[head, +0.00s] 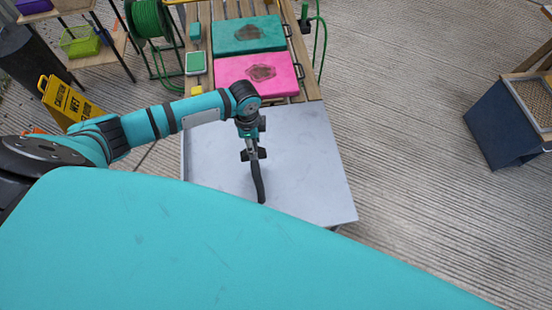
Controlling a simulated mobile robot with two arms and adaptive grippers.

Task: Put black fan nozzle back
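My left gripper (253,155) points down over a light grey table (310,170). Its dark fingers are closed around the upper end of a long, slightly curved black piece, which looks like the black fan nozzle (260,187). The nozzle hangs nearly upright below the fingers. Whether its lower end touches the table top cannot be told. My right gripper is not in view. No fan can be made out.
A slatted wooden bench (308,80) behind the table holds a pink case (235,73) and a teal case (225,38). A green hose reel (147,20) and yellow caution sign (66,103) stand left. A blue box (500,125) stands right. A teal surface hides the foreground.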

